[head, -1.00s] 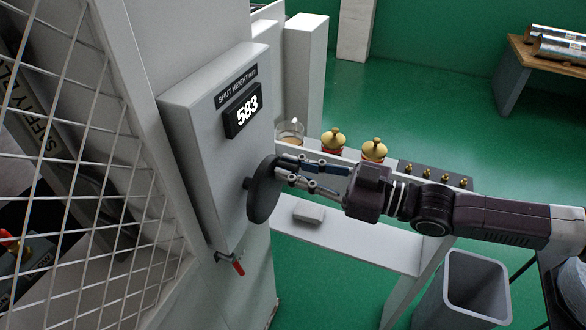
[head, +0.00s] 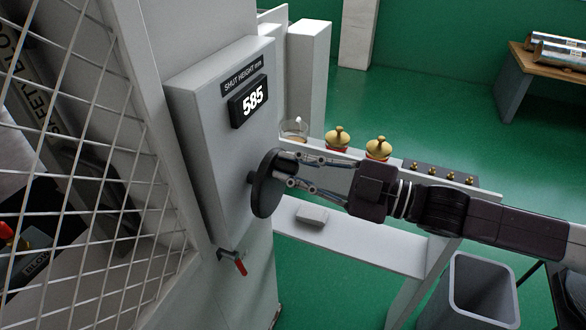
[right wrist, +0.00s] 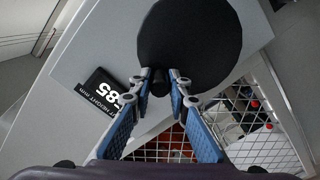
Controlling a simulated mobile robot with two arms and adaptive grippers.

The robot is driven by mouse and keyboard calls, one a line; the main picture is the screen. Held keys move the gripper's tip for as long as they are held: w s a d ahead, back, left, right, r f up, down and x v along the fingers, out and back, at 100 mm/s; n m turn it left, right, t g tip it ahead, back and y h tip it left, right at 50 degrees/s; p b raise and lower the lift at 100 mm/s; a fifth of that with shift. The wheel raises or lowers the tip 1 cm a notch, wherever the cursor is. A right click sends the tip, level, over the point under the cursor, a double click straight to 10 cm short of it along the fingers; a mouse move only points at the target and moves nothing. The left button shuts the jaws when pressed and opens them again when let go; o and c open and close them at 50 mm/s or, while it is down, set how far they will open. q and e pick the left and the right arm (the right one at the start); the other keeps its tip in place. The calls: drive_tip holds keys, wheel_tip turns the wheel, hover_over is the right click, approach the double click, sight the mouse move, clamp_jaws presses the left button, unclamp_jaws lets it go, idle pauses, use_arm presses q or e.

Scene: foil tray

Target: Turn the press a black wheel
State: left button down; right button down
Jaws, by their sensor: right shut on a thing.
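The black wheel (head: 267,186) stands out from the side of the grey press box (head: 215,150), seen nearly edge-on in the head view. In the right wrist view the wheel (right wrist: 190,45) is a dark disc with a short black handle (right wrist: 160,84). My right gripper (head: 294,170) is at the wheel's near face, shut on the handle; its fingers (right wrist: 160,90) close around it from both sides. The display (head: 249,101) reads 585 under a "SHUT HEIGHT mm" label. My left gripper is not in view.
A red-handled lever (head: 239,266) hangs below the box. Wire mesh (head: 110,200) covers the left. A grey bin (head: 480,295) stands lower right.

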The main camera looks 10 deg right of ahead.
drive_tip(key=shift+s+a, duration=0.1)
idle(0.4)
drive_tip(key=c, duration=1.8)
unclamp_jaws()
drive_tip(key=shift+s+d+f, duration=0.1)
drive_tip(key=shift+s+d, duration=0.1)
drive_tip(key=shift+d, duration=0.25)
drive_tip(key=v, duration=1.1)
drive_tip(key=shift+s, duration=0.15)
